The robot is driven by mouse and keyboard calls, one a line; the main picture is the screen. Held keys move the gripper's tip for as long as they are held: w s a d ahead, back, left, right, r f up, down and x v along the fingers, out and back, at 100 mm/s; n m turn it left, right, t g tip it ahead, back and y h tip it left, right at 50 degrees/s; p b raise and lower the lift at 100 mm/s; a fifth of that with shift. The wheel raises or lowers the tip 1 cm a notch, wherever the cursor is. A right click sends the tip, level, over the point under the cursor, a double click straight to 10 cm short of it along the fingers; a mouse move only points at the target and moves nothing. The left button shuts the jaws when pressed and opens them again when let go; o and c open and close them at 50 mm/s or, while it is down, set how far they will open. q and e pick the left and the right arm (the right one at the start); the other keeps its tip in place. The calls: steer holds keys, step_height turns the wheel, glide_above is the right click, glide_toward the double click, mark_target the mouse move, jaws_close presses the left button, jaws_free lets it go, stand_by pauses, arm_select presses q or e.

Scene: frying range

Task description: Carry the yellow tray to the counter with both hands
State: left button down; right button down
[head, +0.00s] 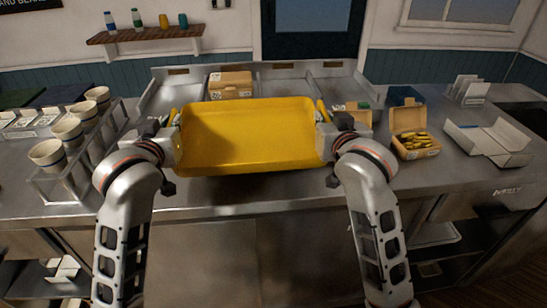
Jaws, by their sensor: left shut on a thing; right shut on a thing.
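The yellow tray (248,138) is in the middle of the head view, held up in front of and above the steel counter (215,197). It looks empty and tilted, with its inside facing me. My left gripper (173,135) is shut on the tray's left end. My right gripper (326,132) is shut on its right end. A dark shadow lies on the counter below the tray. The tray hides part of the counter behind it, and the fingertips are hard to make out.
Striped cups (47,154) stand in a rack on the left. A cardboard box (230,85) sits behind the tray. An open box with yellow food (414,140) and an open white carton (490,141) stand on the right. The counter's front strip is clear.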

arm_select(q)
steer(key=shift+f, duration=0.1)
arm_select(e)
steer(key=shift+f, duration=0.1)
